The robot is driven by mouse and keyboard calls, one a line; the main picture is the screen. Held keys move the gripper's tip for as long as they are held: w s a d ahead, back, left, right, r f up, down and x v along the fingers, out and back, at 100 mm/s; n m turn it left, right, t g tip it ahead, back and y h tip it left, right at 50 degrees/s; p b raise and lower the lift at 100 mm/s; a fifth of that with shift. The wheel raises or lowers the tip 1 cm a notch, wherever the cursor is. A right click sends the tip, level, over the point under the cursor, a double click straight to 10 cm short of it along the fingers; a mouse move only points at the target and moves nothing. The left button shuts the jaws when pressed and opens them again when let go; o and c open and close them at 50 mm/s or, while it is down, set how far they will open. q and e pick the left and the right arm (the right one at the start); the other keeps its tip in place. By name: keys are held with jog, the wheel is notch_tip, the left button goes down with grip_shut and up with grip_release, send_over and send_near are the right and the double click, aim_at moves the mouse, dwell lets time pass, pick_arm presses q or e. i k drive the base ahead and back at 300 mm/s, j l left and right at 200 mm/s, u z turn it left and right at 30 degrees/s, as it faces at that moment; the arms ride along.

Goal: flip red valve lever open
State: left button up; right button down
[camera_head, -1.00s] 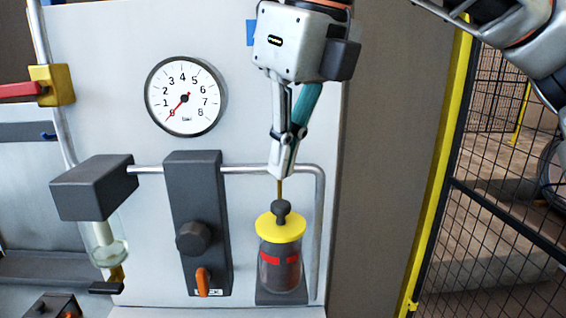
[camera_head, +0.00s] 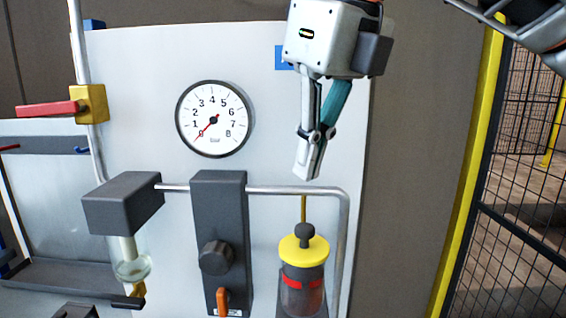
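The red valve lever (camera_head: 46,108) sticks out to the left, roughly level, from a yellow valve body (camera_head: 90,104) on the vertical pipe at the left. My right gripper (camera_head: 307,172) hangs fingers down in front of the white panel, well to the right of the lever and not touching it. Its fingers look close together with nothing between them, seen edge-on, so I cannot tell if they are fully shut. My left gripper does not show.
A pressure gauge (camera_head: 214,118) with its needle near 0 sits between lever and gripper. Below are a dark box with a clear bowl (camera_head: 122,205), a regulator block with a knob (camera_head: 215,257) and a yellow-capped lubricator (camera_head: 303,252). A mesh fence (camera_head: 520,190) stands at the right.

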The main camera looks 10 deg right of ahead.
aim_at(73, 106)
jog(key=k, duration=1)
